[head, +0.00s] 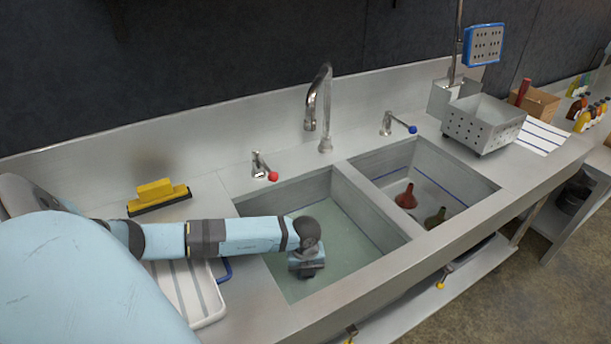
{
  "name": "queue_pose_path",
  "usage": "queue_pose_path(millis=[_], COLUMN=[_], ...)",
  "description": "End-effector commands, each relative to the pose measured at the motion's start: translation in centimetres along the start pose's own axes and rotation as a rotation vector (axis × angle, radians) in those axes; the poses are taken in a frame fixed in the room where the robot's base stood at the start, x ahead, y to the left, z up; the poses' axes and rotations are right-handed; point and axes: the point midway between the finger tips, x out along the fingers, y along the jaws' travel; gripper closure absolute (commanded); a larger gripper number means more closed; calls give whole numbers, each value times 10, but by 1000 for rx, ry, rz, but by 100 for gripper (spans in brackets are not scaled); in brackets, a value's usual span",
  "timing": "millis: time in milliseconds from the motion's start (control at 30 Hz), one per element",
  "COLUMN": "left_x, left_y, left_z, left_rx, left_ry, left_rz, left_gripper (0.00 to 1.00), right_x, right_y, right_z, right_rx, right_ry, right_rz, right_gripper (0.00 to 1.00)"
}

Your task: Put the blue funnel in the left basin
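The left basin (342,240) is on the left of the double sink and has a pale greenish bottom or liquid. My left gripper (306,270) is over or inside this basin, pointing down; its fingers are too hidden to tell whether they are open or hold anything. I cannot make out a blue funnel; the gripper and arm cover part of the basin. A red funnel-like piece (406,197) and an olive one (435,218) lie in the right basin (462,193). My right gripper is out of view.
A striped white tray (188,290) with a blue handle-like part (223,270) lies left of the sink. A yellow-topped brush or squeegee (157,196) is behind it. A faucet (320,105) stands behind the basins. A perforated metal basket (483,124) stands right.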

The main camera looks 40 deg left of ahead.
Motion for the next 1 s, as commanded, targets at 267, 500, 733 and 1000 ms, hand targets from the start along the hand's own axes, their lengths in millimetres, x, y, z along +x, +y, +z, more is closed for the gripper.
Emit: queue_pose_path(millis=[267,500,733,1000], left_x=[1,5,5,5], left_y=[0,0,0,0], left_z=[0,0,0,0], left_rx=[0,0,0,0], left_ry=[0,0,0,0], left_rz=[0,0,0,0], left_gripper=[95,95,95,47], right_x=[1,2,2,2], right_y=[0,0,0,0], right_z=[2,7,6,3], right_rx=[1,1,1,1], right_ry=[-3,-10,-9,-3], right_rz=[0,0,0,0], right_gripper=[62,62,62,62])
